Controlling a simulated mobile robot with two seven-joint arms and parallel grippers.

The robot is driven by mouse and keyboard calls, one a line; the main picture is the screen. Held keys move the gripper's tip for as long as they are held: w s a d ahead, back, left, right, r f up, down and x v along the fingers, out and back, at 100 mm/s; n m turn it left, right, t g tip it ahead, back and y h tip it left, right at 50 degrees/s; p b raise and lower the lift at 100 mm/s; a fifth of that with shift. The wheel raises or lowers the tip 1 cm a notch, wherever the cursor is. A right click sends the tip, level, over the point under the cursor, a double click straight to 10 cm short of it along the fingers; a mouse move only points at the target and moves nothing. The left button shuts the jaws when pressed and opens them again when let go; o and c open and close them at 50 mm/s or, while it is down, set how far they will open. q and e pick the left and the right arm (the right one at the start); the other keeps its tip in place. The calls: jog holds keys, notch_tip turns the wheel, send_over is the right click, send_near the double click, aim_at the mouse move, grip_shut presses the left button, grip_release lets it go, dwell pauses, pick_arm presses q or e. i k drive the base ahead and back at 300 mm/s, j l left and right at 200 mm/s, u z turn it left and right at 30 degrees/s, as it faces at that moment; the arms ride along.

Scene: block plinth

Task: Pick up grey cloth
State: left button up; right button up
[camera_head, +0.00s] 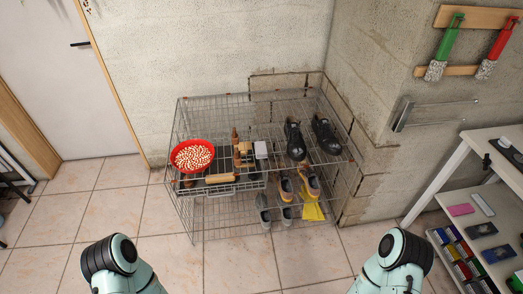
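A small light grey item (261,149), possibly the folded grey cloth, lies on the top of the wire rack (229,103), beside small brown wooden pieces. It is too small to be sure that it is cloth. Parts of my two arms show at the bottom left and bottom right, well apart from the rack. No gripper fingers show for either arm.
A red bowl (176,167) of pale pieces and a brown roller (219,179) are on the rack's left. Black shoes (296,142) stand at its right; more shoes and a yellow cloth (313,212) are below. A white shelf unit (437,183) stands right. Tiled floor in front is clear.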

aim_at(260, 152)
jog(key=i+l+u, duration=0.25)
jog(key=i+l, duration=0.2)
jog(key=i+l+u, duration=0.25)
jog(key=i+l, duration=0.2)
jog(key=l, duration=0.2)
